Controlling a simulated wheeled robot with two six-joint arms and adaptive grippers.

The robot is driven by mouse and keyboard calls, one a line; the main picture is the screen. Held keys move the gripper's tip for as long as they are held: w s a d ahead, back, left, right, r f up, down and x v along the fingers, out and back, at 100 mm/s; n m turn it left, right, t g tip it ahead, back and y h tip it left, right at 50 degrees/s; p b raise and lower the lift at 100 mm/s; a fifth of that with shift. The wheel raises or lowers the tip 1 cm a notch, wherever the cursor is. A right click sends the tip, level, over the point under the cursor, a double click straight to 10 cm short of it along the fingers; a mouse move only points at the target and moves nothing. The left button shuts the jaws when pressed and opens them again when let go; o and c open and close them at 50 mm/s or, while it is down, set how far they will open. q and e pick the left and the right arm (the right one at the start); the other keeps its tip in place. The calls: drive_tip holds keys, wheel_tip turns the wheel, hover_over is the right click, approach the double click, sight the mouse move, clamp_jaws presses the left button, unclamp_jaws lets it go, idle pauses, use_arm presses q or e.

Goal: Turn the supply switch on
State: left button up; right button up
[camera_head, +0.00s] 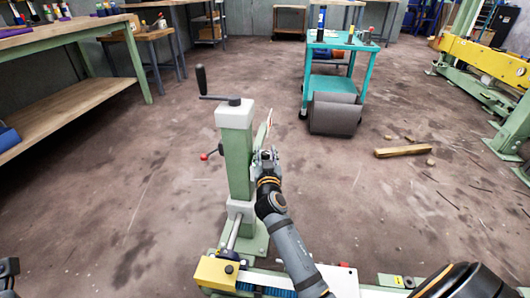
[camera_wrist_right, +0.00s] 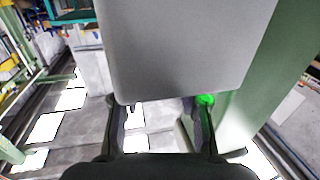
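A green column (camera_head: 238,165) with a pale cap and a black crank handle stands in the middle of the head view. My right gripper (camera_head: 265,156) is at the column's right side, close to a thin pale plate (camera_head: 263,128). In the right wrist view its two fingers (camera_wrist_right: 160,125) are spread, with nothing clearly between them. A grey box face (camera_wrist_right: 190,50) fills the space just beyond the fingertips. A bright green round spot (camera_wrist_right: 206,100) shows at the right fingertip; I cannot tell if this is the supply switch. A dark piece at the lower left edge may be my left gripper (camera_head: 8,272).
A red-knobbed lever (camera_head: 206,156) sticks out left of the column. A yellow block (camera_head: 216,272) lies at its foot. A teal cart (camera_head: 336,48) stands behind, right, with a grey box (camera_head: 335,114) before it. A wooden piece (camera_head: 402,151) lies on the open floor.

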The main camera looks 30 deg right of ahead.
clamp_jaws()
drive_tip(key=n+y+p, duration=0.1)
drive_tip(key=p, duration=0.1)
drive_tip(key=n+t+y+p, duration=0.1)
drive_tip(key=y+p, duration=0.1)
drive_tip(key=shift+r, duration=0.35)
drive_tip(key=shift+f+n+y, duration=0.15)
drive_tip(key=shift+n+y, duration=0.25)
drive_tip(key=shift+y, duration=0.2)
drive_tip(key=shift+f, duration=0.15)
drive_tip(key=shift+o, duration=2.3)
unclamp_jaws()
drive_tip(key=shift+s, duration=0.1)
